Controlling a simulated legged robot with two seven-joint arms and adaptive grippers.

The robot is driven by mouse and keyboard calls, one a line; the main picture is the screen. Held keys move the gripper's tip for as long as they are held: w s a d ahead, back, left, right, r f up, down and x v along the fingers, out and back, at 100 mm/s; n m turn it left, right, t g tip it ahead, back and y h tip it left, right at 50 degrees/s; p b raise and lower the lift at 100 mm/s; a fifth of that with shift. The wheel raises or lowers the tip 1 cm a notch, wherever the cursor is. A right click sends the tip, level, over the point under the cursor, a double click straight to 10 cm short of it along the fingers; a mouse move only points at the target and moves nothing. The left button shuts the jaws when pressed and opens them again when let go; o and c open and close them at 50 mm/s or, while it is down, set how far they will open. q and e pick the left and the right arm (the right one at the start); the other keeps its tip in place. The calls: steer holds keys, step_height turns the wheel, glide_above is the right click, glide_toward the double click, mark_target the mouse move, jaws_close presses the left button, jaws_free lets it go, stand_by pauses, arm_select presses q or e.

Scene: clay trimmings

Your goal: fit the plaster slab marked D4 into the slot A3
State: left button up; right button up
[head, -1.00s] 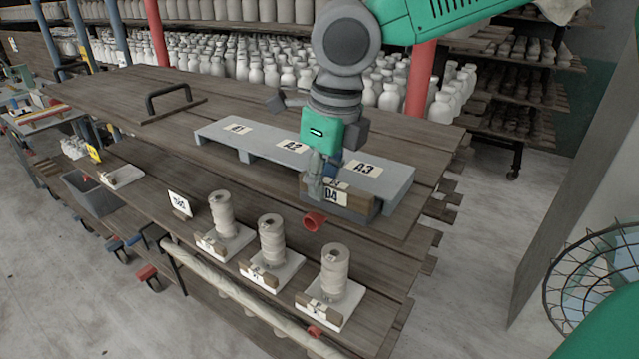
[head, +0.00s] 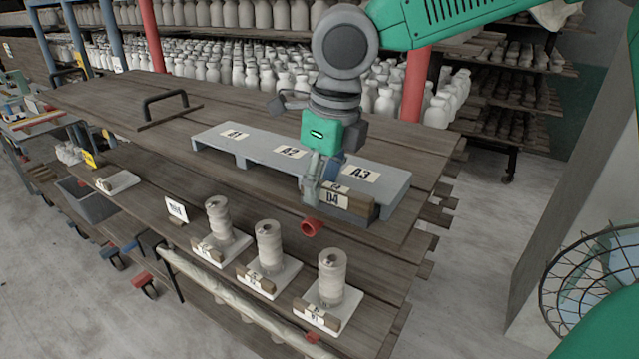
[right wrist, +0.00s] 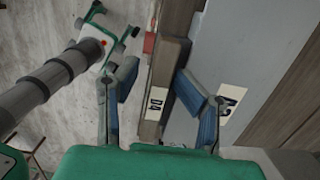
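The D4 piece (head: 359,206) shows as a brown block with a pale D4 label, at the front edge of the grey slotted board (head: 400,187), below the A3 label (head: 360,174). How far it sits in slot A3 is hidden. My right gripper (head: 312,186) is over its left part, pointing down. In the right wrist view the two fingers (right wrist: 156,74) stand either side of the D4 block (right wrist: 172,62). The right finger is at its side; a gap shows beside the left finger. The A3 label (right wrist: 231,100) lies right of it. My left gripper is not in view.
Three spool-like stacks stand on white slabs (head: 330,305) on the lower shelf. A red round part (head: 312,226) is just below the D4 block. A black handle (head: 165,104) rises from the bench at left. A wire basket (head: 590,280) stands at right.

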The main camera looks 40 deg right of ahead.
steer(key=shift+d+f, duration=0.1)
steer(key=shift+d, duration=0.05)
steer(key=shift+s, duration=0.1)
step_height(320, 180, up, 12)
steer(key=s, duration=0.1)
steer(key=shift+s+d, duration=0.15)
steer(key=shift+d, duration=0.2)
stand_by(0.4)
steer(key=shift+f, duration=0.1)
